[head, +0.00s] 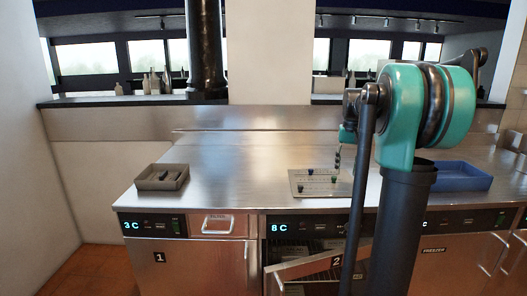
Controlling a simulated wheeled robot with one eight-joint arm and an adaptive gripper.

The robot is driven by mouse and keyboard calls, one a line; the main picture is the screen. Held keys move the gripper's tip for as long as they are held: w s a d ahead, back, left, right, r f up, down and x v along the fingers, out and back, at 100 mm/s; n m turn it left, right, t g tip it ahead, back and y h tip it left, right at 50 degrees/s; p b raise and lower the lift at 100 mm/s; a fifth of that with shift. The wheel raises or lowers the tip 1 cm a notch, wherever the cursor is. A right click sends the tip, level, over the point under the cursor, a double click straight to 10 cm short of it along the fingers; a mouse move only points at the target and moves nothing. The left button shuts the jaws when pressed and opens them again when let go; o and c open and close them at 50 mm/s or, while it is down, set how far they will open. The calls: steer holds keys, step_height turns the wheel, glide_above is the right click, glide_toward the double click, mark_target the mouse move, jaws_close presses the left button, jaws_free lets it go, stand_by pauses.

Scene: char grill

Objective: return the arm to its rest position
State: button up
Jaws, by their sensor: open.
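My arm (409,110), teal and dark, rises on its column at the right in the head view. It is folded, with a long dark link reaching down in front of the counter. My gripper (338,157) shows as a small dark shape left of the teal joint, above the back right edge of a metal plate. It is small and partly hidden by the arm. I see nothing held in it.
The steel counter (235,180) bears a grey tray (177,186) with dark pieces at left, the metal plate (300,181) with coloured pegs, and a blue bin (465,182) at right. Below, the front marked 2 (318,266) stands open. Counter between tray and plate is clear.

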steer(key=s+a+f+n+t, duration=0.1)
steer(key=s+a+f, duration=0.2)
steer(key=s+f, duration=0.5)
steer(key=s+a+f+n+t, duration=0.1)
steer(key=s+a+f, duration=0.3)
steer(key=s+f, duration=0.4)
steer(key=s+a+f+t, duration=0.2)
steer(key=s+a+f, duration=0.2)
steer(key=s+f, duration=0.4)
steer(key=s, duration=0.3)
steer(key=shift+s+a+n, duration=0.15)
steer(key=shift+s+n, duration=0.25)
